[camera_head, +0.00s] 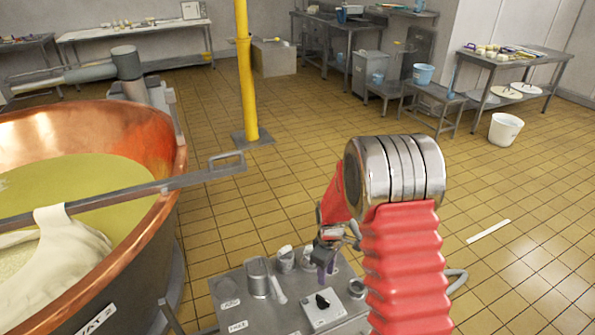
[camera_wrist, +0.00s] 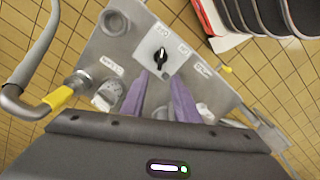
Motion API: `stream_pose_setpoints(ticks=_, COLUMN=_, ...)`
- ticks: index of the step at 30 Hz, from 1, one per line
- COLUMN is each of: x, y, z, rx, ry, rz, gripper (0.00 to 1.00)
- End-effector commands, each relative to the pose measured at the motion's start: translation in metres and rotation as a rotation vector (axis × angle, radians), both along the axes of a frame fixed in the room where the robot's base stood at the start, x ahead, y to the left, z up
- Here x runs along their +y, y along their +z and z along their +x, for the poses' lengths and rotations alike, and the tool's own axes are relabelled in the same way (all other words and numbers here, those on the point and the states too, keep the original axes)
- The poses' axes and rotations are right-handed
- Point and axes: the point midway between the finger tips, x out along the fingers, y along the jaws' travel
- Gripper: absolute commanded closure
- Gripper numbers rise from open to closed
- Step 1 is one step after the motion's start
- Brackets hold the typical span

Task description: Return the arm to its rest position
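My arm, in red bellows with a polished metal joint, rises at the lower right of the head view and bends over. My gripper (camera_head: 325,268) hangs low in front of it, above a grey control panel (camera_head: 236,287). In the wrist view, the purple fingers of my gripper (camera_wrist: 160,76) stand apart with nothing between them. They point toward the black rotary knob (camera_wrist: 161,58) on its pale plate. The knob also shows in the head view (camera_head: 322,301), a little below the fingers. Whether the fingertips touch the panel is unclear.
A copper vat (camera_head: 150,215) with a yellowish liquid and a white cloth (camera_head: 60,250) fills the left. A metal bar (camera_head: 140,190) crosses its rim. A yellow post (camera_head: 246,80) stands behind. A white bucket (camera_head: 505,129) and tables line the back. Open tiled floor lies between.

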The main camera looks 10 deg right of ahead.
Motion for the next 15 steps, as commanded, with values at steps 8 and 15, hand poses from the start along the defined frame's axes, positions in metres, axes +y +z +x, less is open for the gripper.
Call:
stream_pose_setpoints(ticks=8, x=0.000, y=0.000, z=-0.004, rx=0.016, ry=-0.083, rz=0.000, gripper=0.72)
stream_pose_setpoints(ticks=15, x=0.000, y=-0.001, z=-0.046, rx=0.108, ry=-0.256, rz=-0.015, gripper=0.72)
